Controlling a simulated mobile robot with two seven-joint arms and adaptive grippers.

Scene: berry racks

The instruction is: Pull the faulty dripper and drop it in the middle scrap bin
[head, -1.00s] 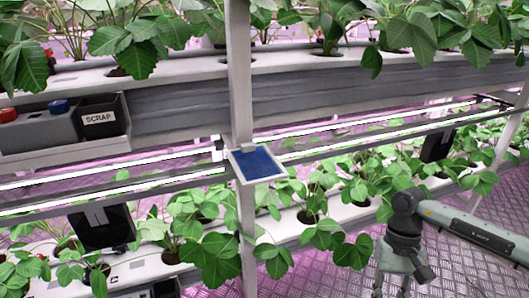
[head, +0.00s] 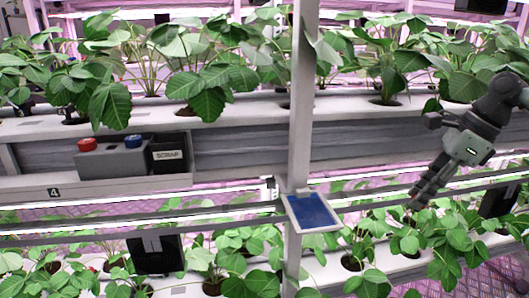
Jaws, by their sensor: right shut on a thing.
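A black bin labelled SCRAP (head: 168,155) sits in a grey tray on the front of the upper rack, left of the white post. It is the only scrap bin I can make out. My right gripper (head: 417,200) is at the right, in front of the rack, with its fingers pointing down and left. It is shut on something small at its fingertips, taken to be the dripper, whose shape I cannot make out. It is well to the right of the bin, beyond the post. My left gripper is not in view.
A white upright post (head: 303,100) stands between the gripper and the bin, with a blue panel (head: 313,211) on it. A grey box (head: 112,160) with red and blue knobs is left of the bin. Leafy plants fill the upper and lower gutters.

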